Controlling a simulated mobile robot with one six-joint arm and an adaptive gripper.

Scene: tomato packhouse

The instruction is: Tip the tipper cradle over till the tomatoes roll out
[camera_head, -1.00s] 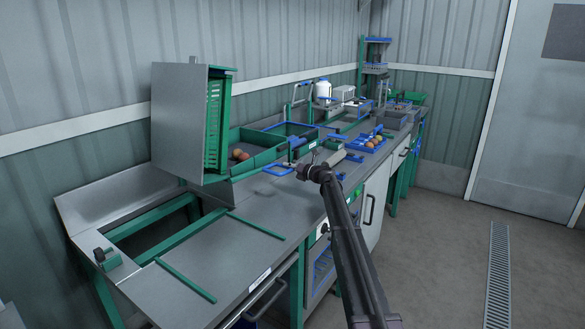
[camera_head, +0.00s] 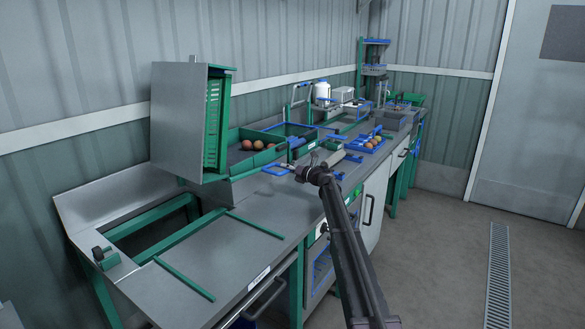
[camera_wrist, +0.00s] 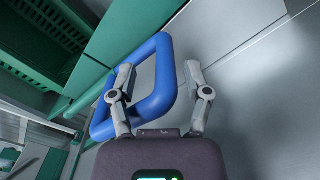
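The tipper cradle (camera_head: 178,120) stands tipped up on its edge at the left of the bench, with a green slatted crate (camera_head: 214,125) in it facing right. The crate's inside is mostly hidden. A blue loop handle (camera_head: 275,169) sticks out at the front of the cradle; it also shows in the wrist view (camera_wrist: 165,70). My gripper (camera_wrist: 162,82) is open, its fingers on either side of the handle's right bar, with a visible gap on the right.
An open frame with green rails (camera_head: 150,220) lies at the near left. The floor at right is clear.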

